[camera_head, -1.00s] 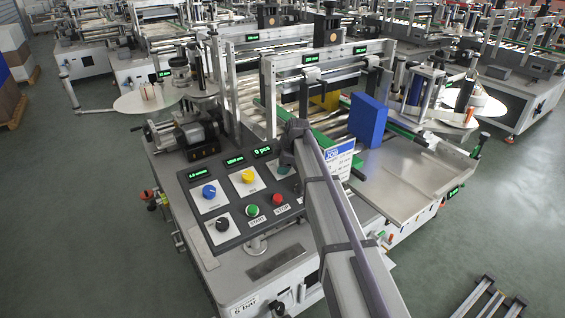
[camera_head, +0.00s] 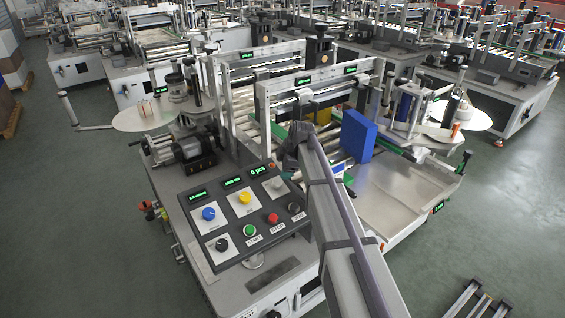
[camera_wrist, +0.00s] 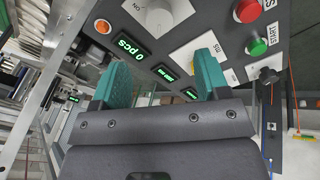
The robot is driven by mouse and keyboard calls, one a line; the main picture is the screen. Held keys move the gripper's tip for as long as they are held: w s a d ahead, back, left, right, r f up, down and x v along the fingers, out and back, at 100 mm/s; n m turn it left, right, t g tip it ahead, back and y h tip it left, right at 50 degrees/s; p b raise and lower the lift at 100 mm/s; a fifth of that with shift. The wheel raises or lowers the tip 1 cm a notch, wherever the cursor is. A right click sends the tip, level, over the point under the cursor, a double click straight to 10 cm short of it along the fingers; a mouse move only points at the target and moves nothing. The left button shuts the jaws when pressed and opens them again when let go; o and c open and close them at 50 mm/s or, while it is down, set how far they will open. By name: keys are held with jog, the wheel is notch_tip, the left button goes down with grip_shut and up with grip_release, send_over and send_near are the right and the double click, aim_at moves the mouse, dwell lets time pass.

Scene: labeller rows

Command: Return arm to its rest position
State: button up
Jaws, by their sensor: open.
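My gripper (camera_wrist: 160,80) shows in the wrist view with its two teal fingers apart and nothing between them. Beyond the fingers is the dark control panel (camera_wrist: 215,40), with its green displays, a white knob, a red button and a green button. The control panel (camera_head: 235,255) carries a blue knob, a yellow knob, a black knob, a green button and a red button.
A blue box (camera_head: 358,137) stands on the labeller's conveyor, right of my arm. A metal outfeed plate (camera_head: 395,190) lies in front of it. Label reels (camera_head: 150,112) stick out at the left. More labellers stand behind. Open floor (camera_head: 60,220) lies at the left.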

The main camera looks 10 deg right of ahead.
jog(key=s+a+f+m+g+h, duration=0.1)
jog(key=s+m, duration=0.7)
jog(key=s, duration=0.9)
jog(key=s+a+f+m+g+h+b, duration=0.1)
jog(key=s+m, duration=0.7)
jog(key=s, duration=0.9)
jog(key=shift+s+f+m+g+h, duration=0.15)
jog(key=shift+f+m+g+h, duration=0.2)
jog(key=shift+g, duration=0.55)
